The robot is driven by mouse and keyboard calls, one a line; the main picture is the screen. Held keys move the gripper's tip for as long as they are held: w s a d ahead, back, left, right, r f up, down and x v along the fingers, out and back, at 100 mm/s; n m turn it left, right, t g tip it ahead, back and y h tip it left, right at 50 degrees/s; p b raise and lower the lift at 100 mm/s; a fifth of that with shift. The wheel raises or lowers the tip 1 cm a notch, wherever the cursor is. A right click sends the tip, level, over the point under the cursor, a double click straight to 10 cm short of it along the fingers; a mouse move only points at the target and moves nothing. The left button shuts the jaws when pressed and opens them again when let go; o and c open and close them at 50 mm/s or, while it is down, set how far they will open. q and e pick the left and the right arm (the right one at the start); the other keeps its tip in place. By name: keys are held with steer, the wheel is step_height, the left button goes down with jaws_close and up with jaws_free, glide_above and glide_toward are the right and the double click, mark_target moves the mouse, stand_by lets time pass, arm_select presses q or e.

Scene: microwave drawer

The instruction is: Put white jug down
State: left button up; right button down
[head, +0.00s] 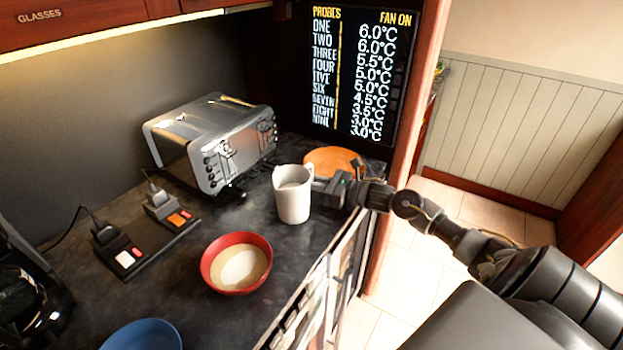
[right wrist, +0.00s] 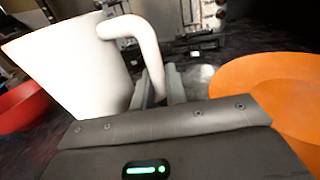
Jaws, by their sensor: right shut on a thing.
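The white jug (head: 293,196) is upright at the counter's right part, in front of the toaster. It also shows large in the right wrist view (right wrist: 75,65), with its handle facing my gripper. My right gripper (head: 322,188) comes in from the right and is shut on the jug's handle; the fingers show around the handle in the right wrist view (right wrist: 158,92). I cannot tell whether the jug's base touches the counter. My left gripper is not in view.
A red bowl (head: 214,266) is in front-left of the jug, and an orange round dish (head: 334,158) is behind the gripper. A silver toaster (head: 205,140) stands at the back. A blue bowl (head: 145,336) and a socket panel (head: 150,240) are at left. The counter (head: 262,222) is bare between jug and red bowl.

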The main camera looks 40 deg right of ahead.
steer(key=shift+f, duration=0.1)
steer(key=shift+f+b, duration=0.15)
steer(key=shift+b, duration=0.15)
steer(key=c, duration=1.4)
jaws_free()
steer(key=shift+s, duration=0.1)
steer(key=b+v, duration=0.3)
steer(key=v, duration=0.7)
steer(key=shift+v, duration=1)
